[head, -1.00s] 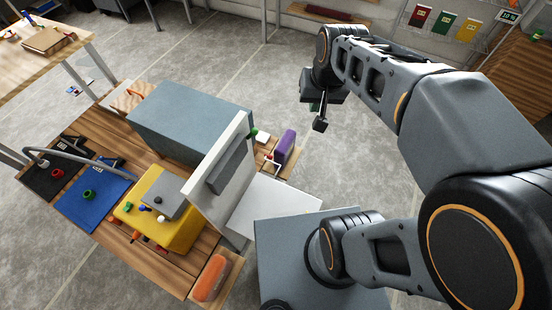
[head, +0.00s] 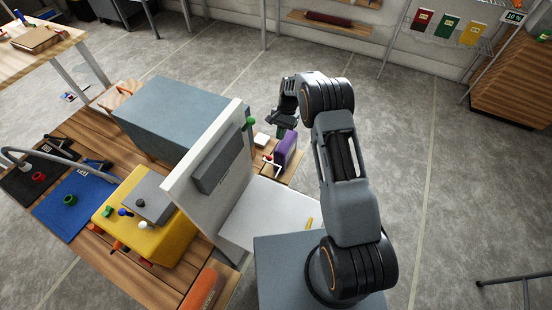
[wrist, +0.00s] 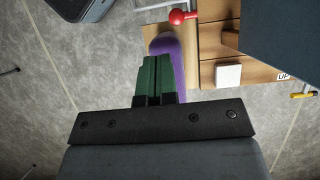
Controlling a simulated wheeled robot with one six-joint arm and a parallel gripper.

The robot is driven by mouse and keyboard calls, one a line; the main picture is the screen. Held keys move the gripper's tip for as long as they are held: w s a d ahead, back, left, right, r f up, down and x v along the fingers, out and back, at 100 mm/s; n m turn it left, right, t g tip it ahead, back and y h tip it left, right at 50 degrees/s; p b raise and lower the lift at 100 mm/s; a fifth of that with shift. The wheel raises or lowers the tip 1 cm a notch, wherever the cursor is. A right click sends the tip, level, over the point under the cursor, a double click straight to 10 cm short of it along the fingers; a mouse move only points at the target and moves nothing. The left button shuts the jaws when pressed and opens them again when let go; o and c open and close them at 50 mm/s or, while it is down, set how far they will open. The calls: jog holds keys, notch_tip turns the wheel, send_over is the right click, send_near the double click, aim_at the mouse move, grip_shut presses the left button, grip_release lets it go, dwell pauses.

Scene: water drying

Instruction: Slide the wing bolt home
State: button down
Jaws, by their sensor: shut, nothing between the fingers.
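My gripper (head: 282,130) is above the far end of the bench, close over a purple block (head: 285,149). In the wrist view its green fingertips (wrist: 158,78) are together with nothing between them, and the purple block (wrist: 172,45) lies beyond and partly behind them. A red ball knob (wrist: 179,17) on a pale rod is ahead and slightly right of the fingertips, apart from them. It also shows beside the purple block in the head view (head: 268,158). I cannot tell for certain which part is the wing bolt.
A white upright panel (head: 190,190) and large grey box (head: 185,115) stand left of my gripper. A white block (wrist: 228,75) sits nearby on the wood. A yellow box (head: 165,225) and blue mat (head: 66,208) are further left.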

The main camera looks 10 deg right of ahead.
aim_at(276, 157)
jog(key=shift+f, duration=0.2)
jog(key=x, duration=1)
jog(key=shift+p, duration=0.4)
